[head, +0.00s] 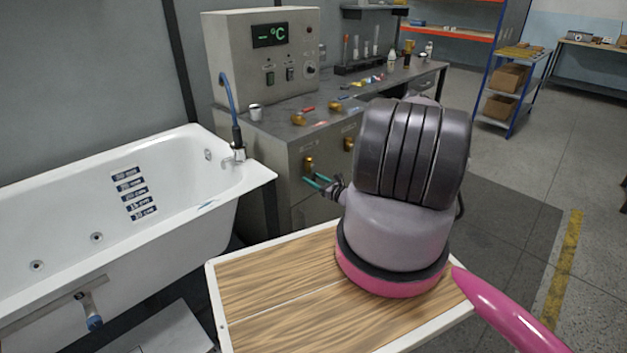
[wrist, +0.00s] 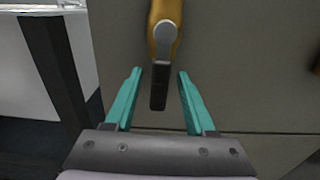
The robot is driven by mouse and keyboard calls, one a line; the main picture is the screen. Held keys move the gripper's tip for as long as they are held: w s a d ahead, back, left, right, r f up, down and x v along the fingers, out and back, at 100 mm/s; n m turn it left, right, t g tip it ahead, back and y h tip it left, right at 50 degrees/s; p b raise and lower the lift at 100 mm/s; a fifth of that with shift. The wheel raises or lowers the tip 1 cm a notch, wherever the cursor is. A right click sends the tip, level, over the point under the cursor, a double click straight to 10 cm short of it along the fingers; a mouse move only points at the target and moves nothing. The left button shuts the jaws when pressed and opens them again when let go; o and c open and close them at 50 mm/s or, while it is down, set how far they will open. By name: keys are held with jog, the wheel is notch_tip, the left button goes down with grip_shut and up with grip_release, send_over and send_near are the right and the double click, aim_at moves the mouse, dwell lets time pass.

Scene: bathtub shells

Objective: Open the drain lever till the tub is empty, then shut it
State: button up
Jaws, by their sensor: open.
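The white tub (head: 185,185) stands at the left in the head view, with depth labels (head: 133,193) on its inner wall. I see no clear water surface in it. A brass valve (head: 309,163) is on the grey cabinet front right of the tub. In the wrist view the brass valve (wrist: 165,12) has a grey cap and a dark lever (wrist: 158,88) hanging down. My gripper (wrist: 159,76) is open, its teal fingers on either side of the lever with gaps showing. My gripper (head: 313,181) also shows by the valve in the head view.
A second brass valve (head: 349,144) is to the right on the cabinet (head: 275,150). A tap (head: 234,157) with a blue hose is on the tub's rim. A pipe with a blue end (head: 94,321) is under the tub. Open floor (head: 510,215) lies to the right.

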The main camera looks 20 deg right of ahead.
grip_shut()
dwell(1.4)
